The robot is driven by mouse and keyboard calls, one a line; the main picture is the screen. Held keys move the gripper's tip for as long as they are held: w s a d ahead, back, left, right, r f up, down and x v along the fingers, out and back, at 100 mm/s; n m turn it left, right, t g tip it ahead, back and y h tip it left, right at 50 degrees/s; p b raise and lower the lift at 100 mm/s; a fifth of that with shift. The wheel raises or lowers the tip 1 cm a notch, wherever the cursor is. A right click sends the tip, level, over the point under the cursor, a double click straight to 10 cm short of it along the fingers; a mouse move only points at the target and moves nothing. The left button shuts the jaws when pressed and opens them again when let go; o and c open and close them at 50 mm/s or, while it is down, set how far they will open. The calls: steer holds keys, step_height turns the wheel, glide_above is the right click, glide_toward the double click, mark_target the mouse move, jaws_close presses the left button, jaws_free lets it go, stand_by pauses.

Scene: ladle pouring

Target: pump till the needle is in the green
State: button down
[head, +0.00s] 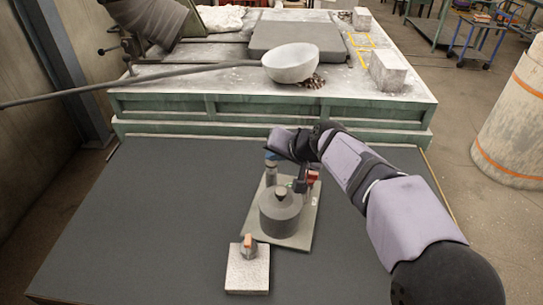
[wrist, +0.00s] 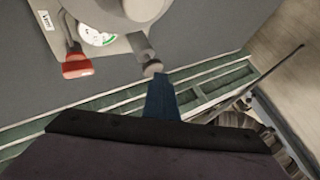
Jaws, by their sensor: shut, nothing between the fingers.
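The pump unit stands on a grey-green plate (head: 305,235) with a dark round vessel (head: 281,213) on it. A white gauge (wrist: 97,33) with a green band shows in the wrist view; its needle is too small to read surely. A red handle (wrist: 76,65) sits beside the gauge near a "VENT" label (wrist: 46,20); it also shows in the head view (head: 313,176). A grey round-ended pump part (wrist: 152,68) lies just beyond the tip of my gripper (wrist: 161,78). My gripper's blue fingers are shut and empty, above the plate's far end. Contact with the pump part cannot be told.
A pale block (head: 248,275) with an orange-topped fitting (head: 249,243) stands in front of the plate. Behind the dark table (head: 130,220) is a green-sided bench (head: 190,104) with a long-handled ladle (head: 291,63). The table's left side is clear.

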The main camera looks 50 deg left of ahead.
mark_target(274, 165)
steer(key=shift+f+b, duration=0.45)
steer(key=shift+f, duration=0.25)
steer(key=shift+r, duration=0.2)
stand_by(0.4)
steer(key=shift+r+p, duration=1.9)
steer(key=shift+r, duration=0.3)
steer(key=shift+r, duration=0.15)
step_height(274, 165, up, 5)
steer(key=p, duration=0.4)
